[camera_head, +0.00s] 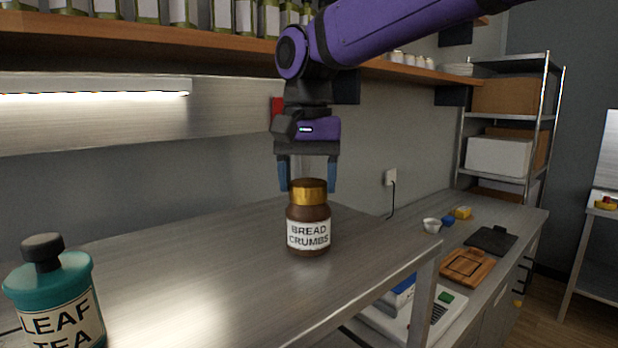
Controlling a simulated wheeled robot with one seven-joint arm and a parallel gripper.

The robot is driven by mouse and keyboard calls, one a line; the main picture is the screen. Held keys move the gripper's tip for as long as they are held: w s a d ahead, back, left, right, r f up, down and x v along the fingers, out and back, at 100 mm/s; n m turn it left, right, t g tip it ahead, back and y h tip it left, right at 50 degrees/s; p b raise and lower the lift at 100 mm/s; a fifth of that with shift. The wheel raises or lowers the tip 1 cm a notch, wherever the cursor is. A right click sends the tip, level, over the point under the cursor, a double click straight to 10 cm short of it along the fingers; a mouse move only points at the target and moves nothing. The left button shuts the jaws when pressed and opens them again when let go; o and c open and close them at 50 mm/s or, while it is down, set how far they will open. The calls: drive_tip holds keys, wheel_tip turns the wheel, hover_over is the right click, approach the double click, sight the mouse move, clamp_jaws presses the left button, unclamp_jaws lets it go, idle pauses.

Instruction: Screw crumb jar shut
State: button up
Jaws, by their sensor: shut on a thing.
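The crumb jar (307,235) is a brown jar labelled "BREAD CRUMBS". It stands upright on the metal table (190,275) near its right part. Its gold lid (309,195) with a dark top sits on the jar's mouth and looks level. How far the threads are engaged cannot be seen. My gripper (308,188) points straight down over the jar. Its blue fingers are shut on the lid, one on the left side and one on the right.
A teal "LEAF TEA" jar (60,295) with a dark knob stands at the front left. A shelf (215,47) with several bottles runs above, behind my arm. A lower counter at right holds a wooden board (467,267) and a white bowl (432,225). The table between the jars is clear.

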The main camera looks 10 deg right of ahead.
drive_tip(key=shift+m, duration=0.7)
drive_tip(key=m, duration=0.4)
drive_tip(key=shift+w+a+m, duration=0.1)
drive_tip(key=shift+a+m, duration=0.05)
drive_tip(key=shift+m, duration=0.15)
drive_tip(key=o, duration=1)
drive_tip(key=shift+c, duration=0.2)
drive_tip(key=shift+n, duration=1.6)
